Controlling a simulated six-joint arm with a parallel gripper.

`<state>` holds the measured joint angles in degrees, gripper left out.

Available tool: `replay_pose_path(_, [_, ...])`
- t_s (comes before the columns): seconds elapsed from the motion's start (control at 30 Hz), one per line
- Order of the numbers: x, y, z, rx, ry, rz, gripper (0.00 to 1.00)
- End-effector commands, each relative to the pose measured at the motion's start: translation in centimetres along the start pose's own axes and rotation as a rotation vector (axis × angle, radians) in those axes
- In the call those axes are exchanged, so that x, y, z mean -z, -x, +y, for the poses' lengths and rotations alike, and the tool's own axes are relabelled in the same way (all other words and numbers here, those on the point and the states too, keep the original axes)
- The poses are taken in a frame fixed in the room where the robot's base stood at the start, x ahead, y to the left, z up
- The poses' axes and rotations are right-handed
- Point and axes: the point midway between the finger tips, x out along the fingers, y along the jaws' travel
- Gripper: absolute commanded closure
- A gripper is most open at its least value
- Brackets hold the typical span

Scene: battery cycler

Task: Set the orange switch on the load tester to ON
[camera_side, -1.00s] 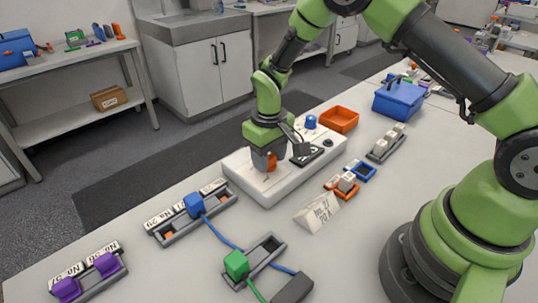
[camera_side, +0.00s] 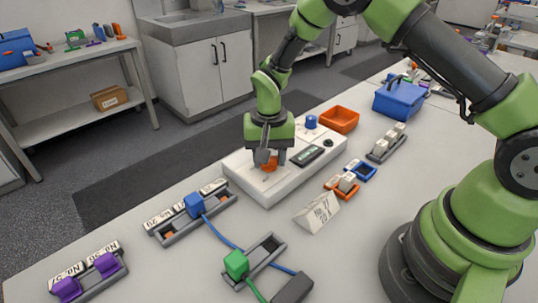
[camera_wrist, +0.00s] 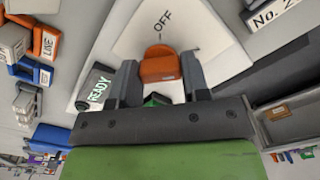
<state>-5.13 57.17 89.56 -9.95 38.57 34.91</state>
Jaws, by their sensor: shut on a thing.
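The load tester (camera_side: 290,185) is a white box on the bench. Its orange switch (camera_wrist: 159,66) sits between the two fingers of my gripper (camera_wrist: 162,78), which is shut on it. The OFF label (camera_wrist: 162,20) is printed just beyond the switch, with a short mark toward it. No ON label can be made out. The dark display (camera_wrist: 98,86) reads READY. In the side view, my gripper (camera_side: 268,161) points down over the tester, and the orange switch (camera_side: 269,166) shows partly between its fingers.
A blue knob (camera_side: 311,122) and an orange tray (camera_side: 339,120) are near the tester's far end. Grey holders with a blue block (camera_side: 194,205) and a green block (camera_side: 236,264) lie in front. A white card (camera_side: 318,212) stands at the right.

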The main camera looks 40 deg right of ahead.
Motion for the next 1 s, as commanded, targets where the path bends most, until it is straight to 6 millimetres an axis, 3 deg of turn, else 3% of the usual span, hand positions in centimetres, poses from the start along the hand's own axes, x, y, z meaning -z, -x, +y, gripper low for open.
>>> replay_pose_path(0.5, [-0.08, 0.05, 0.04, -0.002, -0.027, -0.004, 0.81])
replay_pose_path(0.53, [-0.08, 0.05, 0.04, -0.002, -0.027, -0.004, 0.55])
replay_pose_path(0.63, [-0.06, 0.05, 0.03, -0.001, -0.025, -0.003, 0.32])
replay_pose_path(1.0, [0.03, 0.74, -0.04, 0.002, -0.021, 0.001, 0.32])
